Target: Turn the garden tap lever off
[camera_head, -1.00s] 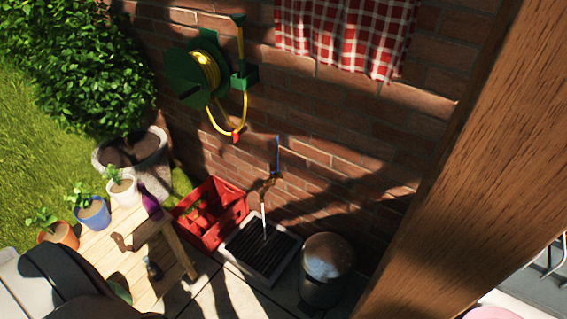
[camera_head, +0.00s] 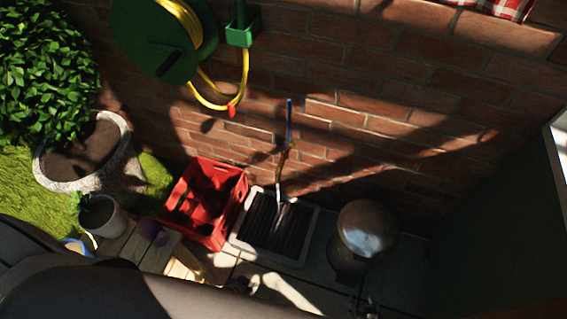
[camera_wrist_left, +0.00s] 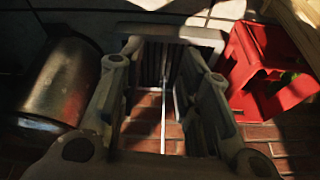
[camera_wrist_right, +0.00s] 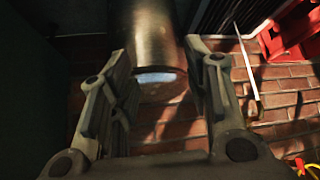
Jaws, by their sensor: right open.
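The garden tap (camera_head: 284,152) is on the brick wall, and its blue lever (camera_head: 289,120) points up. A thin white stream of water (camera_head: 279,183) falls from it onto the drain grate (camera_head: 262,258). The stream also shows in the left wrist view (camera_wrist_left: 164,122) and in the right wrist view (camera_wrist_right: 247,68). My left gripper (camera_wrist_left: 164,62) is open and empty, with the grate and stream seen between its fingers. My right gripper (camera_wrist_right: 156,62) is open and empty, with the metal bin seen beyond it. Both grippers are apart from the tap. The lever is not clear in either wrist view.
A red crate (camera_head: 226,232) stands left of the grate, and a metal bin (camera_head: 352,262) stands right of it. A green hose reel (camera_head: 135,40) with yellow hose hangs upper left. A stone planter (camera_head: 52,182) and wooden table (camera_head: 122,246) are at left.

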